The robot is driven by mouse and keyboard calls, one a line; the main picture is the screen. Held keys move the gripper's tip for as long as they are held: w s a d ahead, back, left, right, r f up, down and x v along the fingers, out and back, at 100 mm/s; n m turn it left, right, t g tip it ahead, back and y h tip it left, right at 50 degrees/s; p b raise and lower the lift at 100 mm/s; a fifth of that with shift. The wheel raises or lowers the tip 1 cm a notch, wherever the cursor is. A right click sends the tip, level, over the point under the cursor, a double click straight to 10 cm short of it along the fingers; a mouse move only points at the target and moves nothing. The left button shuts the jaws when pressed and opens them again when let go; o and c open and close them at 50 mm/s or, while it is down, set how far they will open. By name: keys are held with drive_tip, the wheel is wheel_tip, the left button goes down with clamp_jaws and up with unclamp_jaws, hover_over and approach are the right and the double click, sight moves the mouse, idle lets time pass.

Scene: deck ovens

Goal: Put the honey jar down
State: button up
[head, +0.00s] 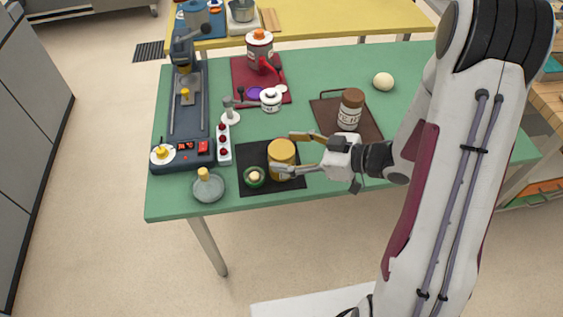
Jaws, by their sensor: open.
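The honey jar, a golden-yellow round jar (281,160), appears to stand upright on a black mat (287,186) near the front of the green table. My gripper (285,154) reaches in from the right with its jaws open. One finger is at the far side of the jar and the other crosses its near side. I cannot tell whether either finger touches it. The jar's lower right part is partly hidden by the near finger.
A small green bowl (253,178) sits just left of the jar. A brown-lidded jar (350,108) stands on a brown board (327,112) behind my gripper. A power strip (224,146) and grey dish (209,189) lie left. The table's right rear is mostly free.

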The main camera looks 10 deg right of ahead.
drive_tip(key=shift+x, duration=1.35)
clamp_jaws()
